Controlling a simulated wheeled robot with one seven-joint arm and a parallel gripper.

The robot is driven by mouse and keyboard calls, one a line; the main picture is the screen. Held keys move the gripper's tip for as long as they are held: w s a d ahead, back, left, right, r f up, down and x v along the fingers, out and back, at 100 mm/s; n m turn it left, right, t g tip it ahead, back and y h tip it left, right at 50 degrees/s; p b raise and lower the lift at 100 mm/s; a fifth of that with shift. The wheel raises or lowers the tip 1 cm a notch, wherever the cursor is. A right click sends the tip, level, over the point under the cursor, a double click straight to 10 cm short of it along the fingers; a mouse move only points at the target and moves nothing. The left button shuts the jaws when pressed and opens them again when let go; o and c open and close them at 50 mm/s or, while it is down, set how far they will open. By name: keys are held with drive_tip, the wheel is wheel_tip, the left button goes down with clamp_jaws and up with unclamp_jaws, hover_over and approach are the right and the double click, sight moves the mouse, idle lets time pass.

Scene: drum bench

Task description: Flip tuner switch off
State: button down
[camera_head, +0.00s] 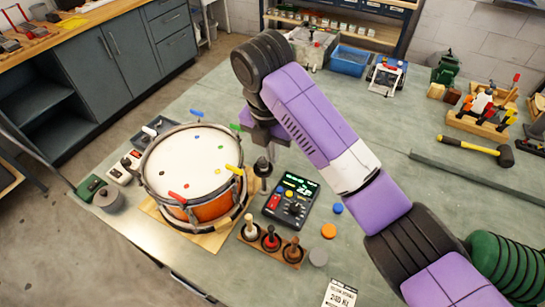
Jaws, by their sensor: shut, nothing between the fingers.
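The tuner (290,200) is a dark box with a lit green display, lying on the bench right of the drum. The drum (193,170) has a white head and an orange shell and stands on a wooden board.
A wooden rack (271,246) with several handled tools is in front of the tuner. Blue (337,209) and orange (328,231) discs lie at its right. A hammer (480,149) lies far right.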

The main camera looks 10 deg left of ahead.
drive_tip(key=b, duration=0.4)
hover_over(277, 198)
drive_tip(key=s, duration=0.2)
drive_tip(key=f, duration=0.5)
drive_tip(key=shift+a+f, duration=0.4)
drive_tip(key=f, duration=0.4)
drive_tip(key=w+f, duration=0.1)
drive_tip(key=f, duration=0.4)
drive_tip(key=f+p, duration=0.1)
drive_tip(key=f, duration=0.4)
drive_tip(key=shift+w+d, duration=0.25)
drive_tip(key=shift+d, duration=0.05)
